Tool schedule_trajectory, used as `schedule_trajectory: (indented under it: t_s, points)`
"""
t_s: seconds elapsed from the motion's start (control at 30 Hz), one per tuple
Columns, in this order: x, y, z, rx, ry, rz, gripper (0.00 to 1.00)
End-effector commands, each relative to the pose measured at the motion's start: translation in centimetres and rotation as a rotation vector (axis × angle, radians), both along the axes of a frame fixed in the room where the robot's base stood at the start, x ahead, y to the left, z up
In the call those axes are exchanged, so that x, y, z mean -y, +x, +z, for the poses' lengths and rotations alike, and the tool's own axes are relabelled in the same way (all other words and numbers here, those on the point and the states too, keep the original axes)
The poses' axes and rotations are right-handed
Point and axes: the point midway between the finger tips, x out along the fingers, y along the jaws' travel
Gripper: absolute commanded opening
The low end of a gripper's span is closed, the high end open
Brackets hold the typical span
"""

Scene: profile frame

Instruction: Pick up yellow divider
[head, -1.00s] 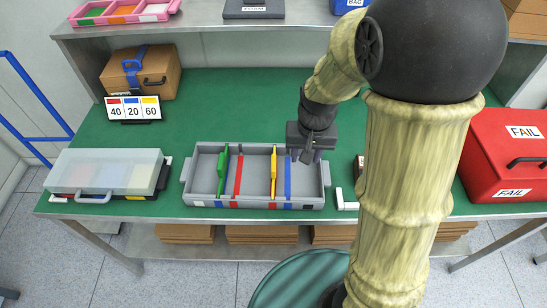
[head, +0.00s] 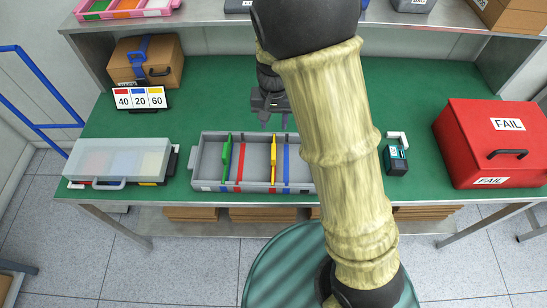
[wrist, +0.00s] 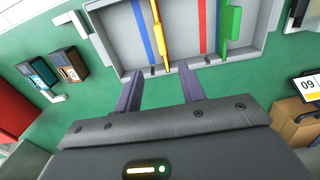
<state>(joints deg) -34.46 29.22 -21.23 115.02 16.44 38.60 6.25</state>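The yellow divider (head: 273,152) stands upright across the grey tray (head: 210,160), between a red strip (head: 240,165) and a blue strip (head: 286,160). A green divider (head: 226,155) stands left of the red strip. In the wrist view, the yellow divider (wrist: 160,35) lies beyond my fingertips. My gripper (head: 273,120) is open and empty, behind the tray's back wall in the head view. In the wrist view, my gripper (wrist: 158,78) has its fingers apart, with tips near the tray's wall. Its height above the table is hard to tell.
A clear-lidded case (head: 118,160) is left of the tray. A 40-20-60 sign (head: 139,99) and brown case (head: 147,65) stand behind it. A dark device (head: 397,160) and red FAIL box (head: 480,140) are right. A shelf overhangs the back.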

Motion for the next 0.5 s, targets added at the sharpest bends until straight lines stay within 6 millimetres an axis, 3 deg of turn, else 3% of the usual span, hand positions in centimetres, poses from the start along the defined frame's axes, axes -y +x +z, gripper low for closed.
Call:
schedule_trajectory:
  t_s: [0.5]
  points:
    - [0.1,-0.1,-9.1,-0.004,-0.002,-0.002,0.4]
